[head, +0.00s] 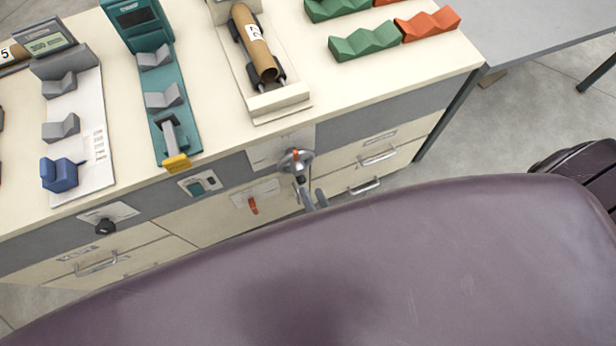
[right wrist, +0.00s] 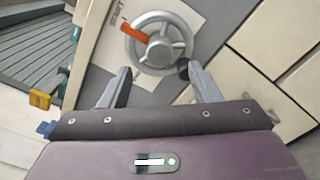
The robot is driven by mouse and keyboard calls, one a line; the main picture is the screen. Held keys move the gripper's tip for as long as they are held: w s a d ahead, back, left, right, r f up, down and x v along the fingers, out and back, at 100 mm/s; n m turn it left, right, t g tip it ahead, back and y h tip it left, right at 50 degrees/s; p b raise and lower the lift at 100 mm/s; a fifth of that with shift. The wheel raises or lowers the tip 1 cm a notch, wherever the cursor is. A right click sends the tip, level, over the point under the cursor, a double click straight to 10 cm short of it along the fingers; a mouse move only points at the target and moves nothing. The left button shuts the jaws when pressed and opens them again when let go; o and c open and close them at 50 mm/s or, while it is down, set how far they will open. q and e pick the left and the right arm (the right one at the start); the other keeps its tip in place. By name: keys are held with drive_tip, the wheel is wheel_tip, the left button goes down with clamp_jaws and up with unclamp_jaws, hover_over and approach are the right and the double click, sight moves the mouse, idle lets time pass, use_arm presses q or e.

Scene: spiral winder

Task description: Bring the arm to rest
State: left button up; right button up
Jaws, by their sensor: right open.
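My right gripper (head: 313,198) shows in the head view as two grey fingers in front of the bench, just below a grey handwheel (head: 297,161). In the right wrist view the gripper (right wrist: 160,74) is open, its fingers apart. The spoked handwheel (right wrist: 157,44) with its orange-red handle (right wrist: 132,29) lies beyond and between the fingertips. Nothing is held between the fingers. I cannot tell whether the right fingertip touches the wheel. A large purple part of my own arm hides the lower head view. My left gripper is not in view.
The cream bench (head: 205,95) carries a brown tube (head: 253,45) in a cradle, a teal stand (head: 170,105), a white stand (head: 92,130), green blocks (head: 363,42) and orange blocks (head: 427,24). Open floor lies right.

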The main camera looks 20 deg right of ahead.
drive_tip(key=shift+s, duration=0.45)
drive_tip(key=s+d+f+m+g+h, duration=0.1)
drive_tip(key=s+d+f+m+g, duration=0.1)
drive_tip(key=d+f+m+g, duration=0.3)
drive_tip(key=s+d+f+m, duration=0.1)
drive_tip(key=f+m, duration=0.1)
drive_tip(key=f, duration=0.4)
drive_tip(key=s+d+f+m+g+h, duration=0.1)
drive_tip(key=s+d+f+m+g, duration=0.1)
drive_tip(key=f+m+g, duration=0.3)
drive_tip(key=s+d+f+m+g, duration=0.1)
drive_tip(key=s+f+m+g, duration=0.2)
drive_tip(key=s+f+m, duration=0.2)
drive_tip(key=s+d+f+m+g+y, duration=0.1)
drive_tip(key=s+f+m+g, duration=0.3)
drive_tip(key=s, duration=0.8)
wheel_tip(320, 180, down, 2)
drive_tip(key=shift+d+f+m, duration=0.15)
drive_tip(key=shift+f+m, duration=0.1)
drive_tip(key=shift+m, duration=0.95)
